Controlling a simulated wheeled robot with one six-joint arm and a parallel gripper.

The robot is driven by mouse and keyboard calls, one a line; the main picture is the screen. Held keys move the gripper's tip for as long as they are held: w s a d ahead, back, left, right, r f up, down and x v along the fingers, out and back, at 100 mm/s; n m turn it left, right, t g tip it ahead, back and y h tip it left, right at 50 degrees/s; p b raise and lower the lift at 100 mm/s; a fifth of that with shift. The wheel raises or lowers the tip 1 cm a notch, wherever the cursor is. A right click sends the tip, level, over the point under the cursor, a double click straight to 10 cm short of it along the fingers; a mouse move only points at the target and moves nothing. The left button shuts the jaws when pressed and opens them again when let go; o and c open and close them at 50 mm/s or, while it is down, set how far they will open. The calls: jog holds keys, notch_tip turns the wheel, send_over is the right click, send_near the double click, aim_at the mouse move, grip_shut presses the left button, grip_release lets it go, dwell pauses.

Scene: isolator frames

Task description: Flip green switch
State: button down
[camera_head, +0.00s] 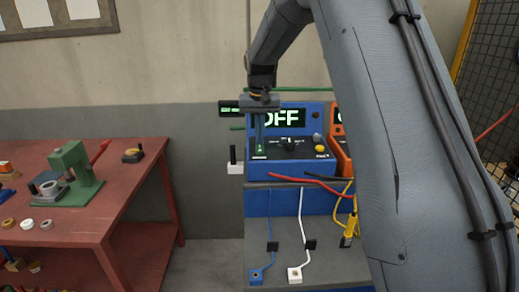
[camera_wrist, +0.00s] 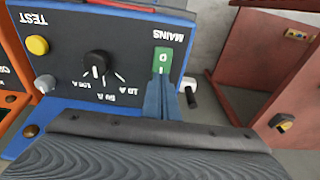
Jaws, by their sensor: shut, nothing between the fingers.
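The green switch (camera_wrist: 162,61) is on the front panel of a blue unit (camera_head: 292,167), beside the inverted label MAINS in the wrist view. The unit's display (camera_head: 281,118) shows OFF, partly covered by my arm. My gripper (camera_wrist: 161,80) is shut and empty, its blue fingers pointing at the switch. The fingertips are at the near edge of the switch; I cannot tell whether they touch it. In the head view my gripper (camera_head: 259,147) hangs in front of the panel's left part, and the switch is mostly hidden there.
A black rotary knob (camera_wrist: 97,64) and a yellow TEST button (camera_wrist: 37,45) share the panel. An orange unit (camera_head: 340,150) stands to the right. Red (camera_head: 300,180) and other cables lie below. A red table (camera_head: 110,207) with a green press (camera_head: 72,172) stands left.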

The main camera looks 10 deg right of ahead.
jog(key=shift+f, duration=0.55)
notch_tip(320, 180, up, 7)
jog(key=p, duration=0.4)
dwell(0.7)
jog(key=s+f+b, duration=0.2)
jog(key=s+f, duration=0.3)
jog(key=s, duration=0.6)
jog(key=s+f+n+b, duration=0.1)
jog(key=s+f, duration=0.4)
jog(key=s, duration=0.7)
jog(key=s+f+n+b, duration=0.1)
jog(key=s+f, duration=0.4)
jog(key=s, duration=0.7)
jog(key=shift+f+b, duration=0.25)
jog(key=shift+b, duration=0.65)
